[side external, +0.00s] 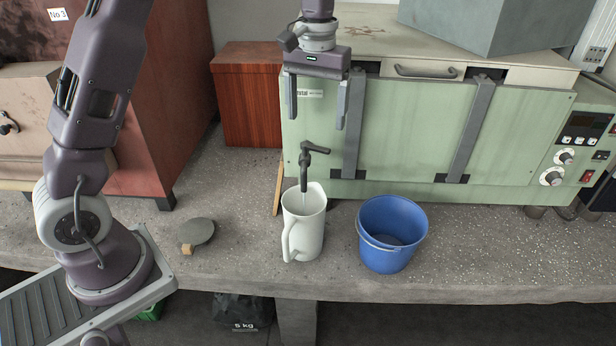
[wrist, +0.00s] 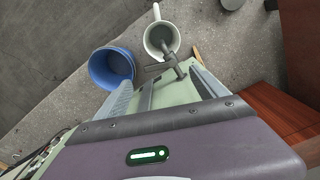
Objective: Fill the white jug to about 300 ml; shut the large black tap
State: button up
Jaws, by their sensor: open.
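The white jug (side external: 304,238) stands upright on the bench under the large black tap (side external: 312,150), its handle towards the front. A thin pale stream seems to run from the spout into the jug; the level cannot be read. The tap sticks out from the green cabinet's front. My gripper (side external: 316,122) is open and empty, above the tap and apart from it, fingers pointing down. In the wrist view the tap (wrist: 166,70) shows between my fingers, with the jug (wrist: 148,42) beyond it, its inside grey.
A blue bucket (side external: 388,255) stands right of the jug, close to it. The green cabinet (side external: 410,130) with grey straps closes off the back. A dark round disc (side external: 198,232) with a wooden block lies to the left. The bench front edge is near the jug.

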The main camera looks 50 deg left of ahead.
aim_at(316, 147)
notch_tip(316, 147, down, 6)
jog(key=shift+f, duration=0.15)
jog(key=c, duration=1.4)
jog(key=shift+o, duration=0.2)
jog(key=n, duration=0.4)
jog(key=shift+w+a, duration=0.25)
jog(key=shift+w, duration=0.15)
jog(key=o, duration=1.4)
jog(key=shift+c, duration=0.2)
